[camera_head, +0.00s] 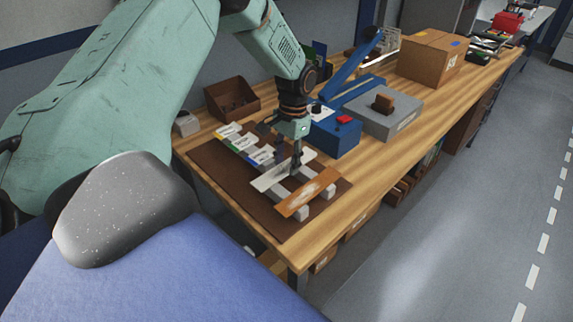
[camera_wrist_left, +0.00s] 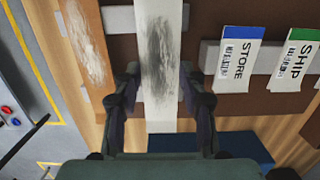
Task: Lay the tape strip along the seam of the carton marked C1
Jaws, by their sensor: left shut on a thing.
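My left gripper (camera_head: 296,170) is down at the brown mat on the bench. In the left wrist view, its fingers (camera_wrist_left: 160,85) stand on both sides of a white strip (camera_wrist_left: 160,20) with a grey smear, shut on it. In the head view, this white strip (camera_head: 270,178) lies next to a brown strip (camera_head: 307,194) with a pale smear, which rests across grey blocks. I cannot tell whether the white strip is lifted. A brown carton (camera_head: 425,60) stands farther along the bench; its marking is too small to read. My right gripper is not in view.
A brown bin (camera_head: 232,98) is behind. The bench's front edge is mostly clear.

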